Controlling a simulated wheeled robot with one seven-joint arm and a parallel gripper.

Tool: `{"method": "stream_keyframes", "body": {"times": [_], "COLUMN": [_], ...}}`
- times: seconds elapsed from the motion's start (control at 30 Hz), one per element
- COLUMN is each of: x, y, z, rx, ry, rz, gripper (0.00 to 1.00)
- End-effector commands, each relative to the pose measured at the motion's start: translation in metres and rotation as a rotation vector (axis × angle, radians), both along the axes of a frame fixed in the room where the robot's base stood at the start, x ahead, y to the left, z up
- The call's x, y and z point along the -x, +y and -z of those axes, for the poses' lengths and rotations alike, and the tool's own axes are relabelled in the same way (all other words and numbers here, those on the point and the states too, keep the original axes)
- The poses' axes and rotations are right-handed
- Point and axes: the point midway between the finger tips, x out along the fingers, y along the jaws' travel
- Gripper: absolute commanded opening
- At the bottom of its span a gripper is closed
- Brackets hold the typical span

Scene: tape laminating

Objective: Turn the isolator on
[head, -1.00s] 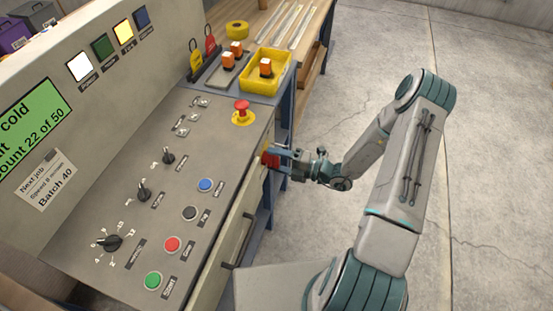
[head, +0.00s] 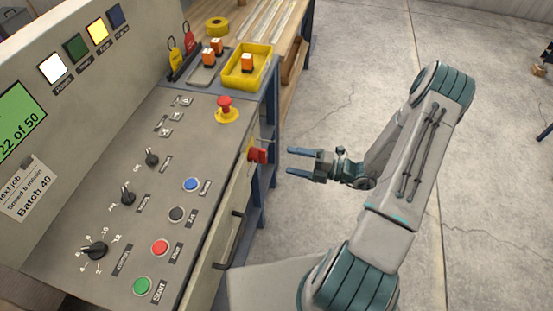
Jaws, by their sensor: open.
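The isolator (head: 258,154) is a red handle on a yellow plate, on the front side face of the grey control console, below the red mushroom button. The red handle points out from the panel toward my gripper; its exact turn angle is hard to tell. My gripper (head: 290,161) is open and empty. Its two blue-grey fingers point left at the isolator, with a small gap between the fingertips and the red handle. Nothing hides the handle.
The console top (head: 140,200) carries a red emergency button (head: 225,106), selector knobs and coloured push buttons. A drawer handle (head: 229,240) sticks out of the console front, left of my arm. A yellow tray (head: 262,78) stands behind. Concrete floor (head: 350,60) lies open to the right.

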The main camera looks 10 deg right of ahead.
Motion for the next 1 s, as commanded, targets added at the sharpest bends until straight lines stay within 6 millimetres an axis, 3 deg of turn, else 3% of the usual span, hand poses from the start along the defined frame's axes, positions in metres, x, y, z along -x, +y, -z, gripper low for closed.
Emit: {"method": "stream_keyframes", "body": {"times": [0.1, 0.3, 1.0], "x": [0.008, 0.014, 0.015], "y": [-0.018, -0.032, -0.033], "z": [0.001, 0.000, 0.000], "rx": [0.001, 0.000, 0.000], "ry": [-0.002, 0.000, 0.000], "rz": [0.002, 0.001, 0.001], "gripper": [0.84, 0.84, 0.84]}}
